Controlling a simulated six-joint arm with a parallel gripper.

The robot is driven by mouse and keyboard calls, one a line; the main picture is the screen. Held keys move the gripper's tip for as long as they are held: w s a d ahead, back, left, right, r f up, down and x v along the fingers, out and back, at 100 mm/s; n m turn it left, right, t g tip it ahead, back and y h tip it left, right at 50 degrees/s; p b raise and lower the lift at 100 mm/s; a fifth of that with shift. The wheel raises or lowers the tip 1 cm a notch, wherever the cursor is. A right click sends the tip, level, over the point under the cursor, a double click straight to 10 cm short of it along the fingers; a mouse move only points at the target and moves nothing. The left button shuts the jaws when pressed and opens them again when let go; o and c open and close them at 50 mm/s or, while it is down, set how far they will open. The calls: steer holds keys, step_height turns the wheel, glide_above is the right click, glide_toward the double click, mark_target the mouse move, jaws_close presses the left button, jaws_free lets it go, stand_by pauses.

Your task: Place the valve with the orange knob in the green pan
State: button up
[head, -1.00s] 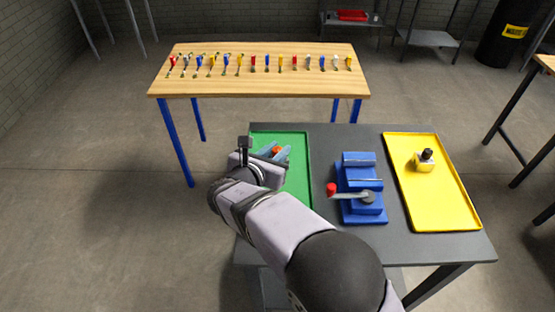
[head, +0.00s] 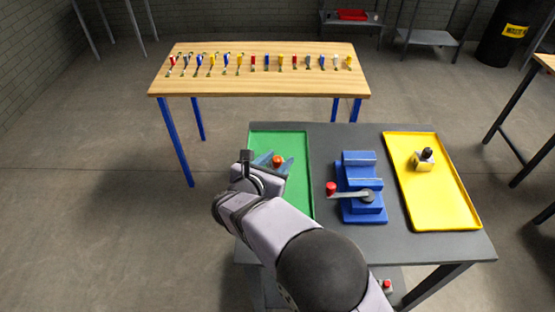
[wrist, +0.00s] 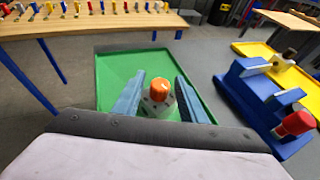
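The valve has an orange knob (wrist: 160,90) on top and a grey metal body (wrist: 159,107). It appears upright over the green pan (wrist: 112,72), low between my fingers. The orange knob also shows in the head view (head: 277,160), inside the outline of the green pan (head: 298,142). My gripper (wrist: 160,88) is open, with one blue-grey finger on each side of the valve and green showing in the gaps. In the head view my gripper (head: 274,161) is over the pan's left part. The valve's underside is hidden.
A blue vise (head: 360,185) with a red-ended handle stands right of the green pan. A yellow tray (head: 440,195) farther right holds a valve with a black knob (head: 425,157). A wooden table (head: 250,87) behind carries several small coloured items.

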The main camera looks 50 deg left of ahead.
steer(key=shift+r, duration=0.1)
steer(key=shift+r, duration=0.15)
steer(key=shift+s+d, duration=0.1)
steer(key=shift+s, duration=0.25)
steer(key=b+v, duration=0.2)
steer(key=v, duration=0.9)
steer(key=shift+s, duration=0.15)
steer(key=shift+d+r, duration=0.1)
